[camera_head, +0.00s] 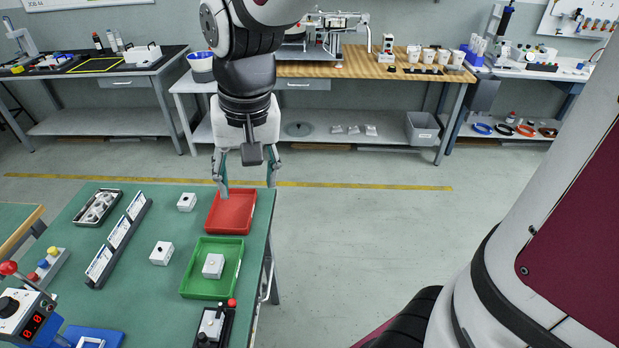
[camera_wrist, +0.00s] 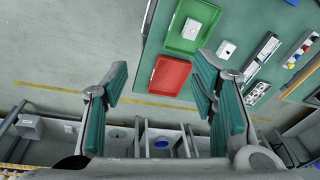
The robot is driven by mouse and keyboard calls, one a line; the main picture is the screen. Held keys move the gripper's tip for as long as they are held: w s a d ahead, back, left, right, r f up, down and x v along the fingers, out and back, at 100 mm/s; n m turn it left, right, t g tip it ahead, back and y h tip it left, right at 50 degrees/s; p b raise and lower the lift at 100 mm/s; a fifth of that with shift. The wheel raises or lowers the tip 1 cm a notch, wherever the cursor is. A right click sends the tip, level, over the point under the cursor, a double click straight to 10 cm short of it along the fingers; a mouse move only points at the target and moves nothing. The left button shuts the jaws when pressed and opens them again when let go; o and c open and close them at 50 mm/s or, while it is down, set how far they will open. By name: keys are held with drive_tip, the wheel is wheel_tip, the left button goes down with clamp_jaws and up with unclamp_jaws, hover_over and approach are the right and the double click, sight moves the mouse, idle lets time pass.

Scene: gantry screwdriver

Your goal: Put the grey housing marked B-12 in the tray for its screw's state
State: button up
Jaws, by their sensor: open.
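Pale grey box-shaped housings are on the green table. One (camera_head: 187,202) stands left of the red tray (camera_head: 230,228), and one (camera_head: 161,253) stands left of the green tray (camera_head: 187,284). Another housing (camera_head: 213,266) lies inside the green tray and also shows in the wrist view (camera_wrist: 191,28). One more (camera_head: 211,325) sits in a black fixture at the front. No B-12 marking is readable. The red tray looks empty in the wrist view (camera_wrist: 170,76). My gripper (camera_head: 247,182) is open and empty near the red tray's far end; its fingers show in the wrist view (camera_wrist: 162,85).
A black rack (camera_head: 120,238) with white cards and a parts tray (camera_head: 97,207) stand on the table's left. A control box (camera_head: 25,312) with a red display is front left. Floor right of the table (camera_head: 350,240) is clear. A wooden-topped bench stands behind.

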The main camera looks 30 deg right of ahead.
drive_tip(key=s+d+r+n+t, duration=0.1)
drive_tip(key=s+d+r, duration=0.1)
drive_tip(key=s, duration=0.5)
drive_tip(key=s+d+r+n+t, duration=0.1)
drive_tip(key=s+d, duration=0.3)
drive_tip(key=s, duration=0.4)
drive_tip(key=shift+s+r+n+h, duration=0.3)
drive_tip(key=shift+r+n, duration=0.3)
drive_tip(key=shift+r, duration=0.1)
drive_tip(key=shift+r, duration=0.1)
drive_tip(key=shift+r+p, duration=0.35)
drive_tip(key=shift+r, duration=0.05)
idle(0.4)
